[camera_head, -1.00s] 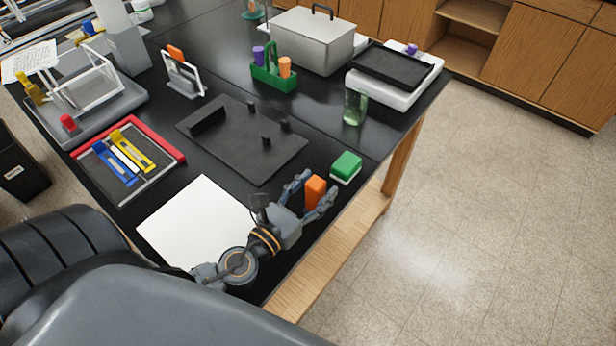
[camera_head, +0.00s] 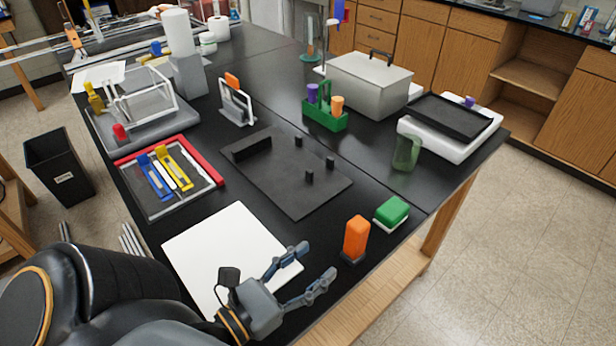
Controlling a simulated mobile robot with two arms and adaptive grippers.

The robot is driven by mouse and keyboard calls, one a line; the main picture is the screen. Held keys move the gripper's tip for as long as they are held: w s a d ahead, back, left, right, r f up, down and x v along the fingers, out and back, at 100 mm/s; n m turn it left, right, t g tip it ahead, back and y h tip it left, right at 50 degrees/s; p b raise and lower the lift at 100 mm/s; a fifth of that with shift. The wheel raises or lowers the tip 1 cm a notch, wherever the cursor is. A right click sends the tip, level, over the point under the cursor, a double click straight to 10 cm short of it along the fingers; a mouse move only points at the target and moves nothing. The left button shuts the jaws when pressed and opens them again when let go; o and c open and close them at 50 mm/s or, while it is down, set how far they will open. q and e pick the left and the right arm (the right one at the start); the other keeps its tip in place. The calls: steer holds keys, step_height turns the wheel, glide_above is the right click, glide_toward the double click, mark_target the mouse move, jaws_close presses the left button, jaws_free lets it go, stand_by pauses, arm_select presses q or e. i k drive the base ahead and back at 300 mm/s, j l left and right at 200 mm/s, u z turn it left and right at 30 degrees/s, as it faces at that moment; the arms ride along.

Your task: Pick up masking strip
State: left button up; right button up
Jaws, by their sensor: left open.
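A red-edged tray (camera_head: 205,155) at the left of the black table holds a blue piece (camera_head: 155,178), a yellow piece (camera_head: 173,170) and a thin white strip (camera_head: 177,168) between them. I cannot tell for sure which one is the masking strip. My left gripper (camera_head: 318,259) is open and empty over the near table edge, beside the white sheet (camera_head: 225,250) and well to the right of the tray. An orange block (camera_head: 356,238) stands just beyond its fingertips, apart from them. My right gripper is not in view.
A dark plate with pegs (camera_head: 290,185) lies mid-table. A green-and-white block (camera_head: 391,212) and a green glass (camera_head: 406,152) stand near the right edge. A green caddy (camera_head: 325,118), a metal box (camera_head: 368,85) and a clear-framed stand (camera_head: 140,100) are farther back.

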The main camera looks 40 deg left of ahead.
mark_target(154, 178)
steer(key=k+j, duration=0.1)
steer(key=k, duration=0.4)
steer(key=k+j, duration=0.1)
steer(key=k, duration=0.4)
